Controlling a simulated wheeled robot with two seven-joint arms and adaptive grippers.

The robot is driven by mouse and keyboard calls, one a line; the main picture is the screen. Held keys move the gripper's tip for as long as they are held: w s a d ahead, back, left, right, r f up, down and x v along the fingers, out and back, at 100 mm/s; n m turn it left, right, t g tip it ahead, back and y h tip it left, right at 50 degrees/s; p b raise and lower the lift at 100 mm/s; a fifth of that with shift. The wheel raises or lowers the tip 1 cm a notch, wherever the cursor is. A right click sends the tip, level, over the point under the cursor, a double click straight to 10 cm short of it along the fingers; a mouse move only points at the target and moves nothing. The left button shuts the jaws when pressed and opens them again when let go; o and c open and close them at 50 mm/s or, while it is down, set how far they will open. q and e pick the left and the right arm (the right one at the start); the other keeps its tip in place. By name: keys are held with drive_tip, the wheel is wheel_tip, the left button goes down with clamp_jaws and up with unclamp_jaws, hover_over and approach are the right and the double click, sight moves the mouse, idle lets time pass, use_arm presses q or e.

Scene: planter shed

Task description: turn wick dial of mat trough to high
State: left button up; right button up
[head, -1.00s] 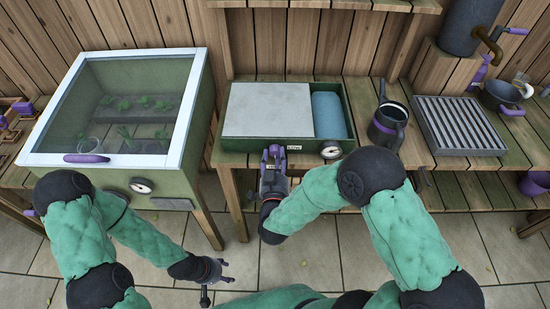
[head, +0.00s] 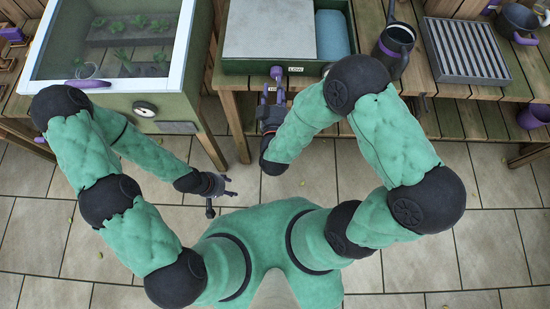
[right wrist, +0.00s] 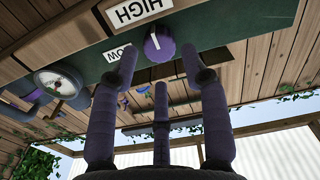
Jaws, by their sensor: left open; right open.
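The mat trough (head: 237,67) is a green box on the wooden bench, with a pale grey slab and a blue roll in it. Its wick dial (right wrist: 158,44) is a purple knob with a white mark on the front wall. In the right wrist view it sits between a HIGH label (right wrist: 139,11) and a partly hidden LOW label. The dial (head: 277,73) also shows in the head view. My right gripper (right wrist: 158,65) is open, with its fingers spread on either side of the dial and apparently just short of it. My left gripper (head: 228,187) is open and empty above the floor.
A glass-topped planter case (head: 186,60) with a gauge stands left of the trough. A dark watering can (head: 393,45) and a slatted grey tray (head: 466,50) stand to the right. A round gauge (right wrist: 58,82) is beside the dial. The floor before the bench is clear.

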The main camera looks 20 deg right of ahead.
drive_tip(key=p+v, duration=0.2)
drive_tip(key=v, duration=0.5)
wheel_tip(320, 180, down, 14)
drive_tip(key=w+g+y+b, duration=0.3)
drive_tip(key=g+y, duration=0.1)
drive_tip(key=g, duration=0.2)
drive_tip(key=s+a+f+m+g+y+b, duration=0.1)
drive_tip(key=s+f+g+y+b, duration=0.1)
drive_tip(key=s+f+g, duration=0.6)
drive_tip(key=shift+s+a+f+y, duration=0.4)
drive_tip(key=shift+s+f+y, duration=0.45)
drive_tip(key=shift+f, duration=1.9)
drive_tip(key=shift+w, duration=0.1)
drive_tip(key=s+r+g+y+p, duration=0.1)
drive_tip(key=s+r+g+p, duration=0.2)
drive_tip(key=s+r+p, duration=0.2)
drive_tip(key=shift+m+p, duration=0.3)
drive_tip(key=shift+p, duration=0.25)
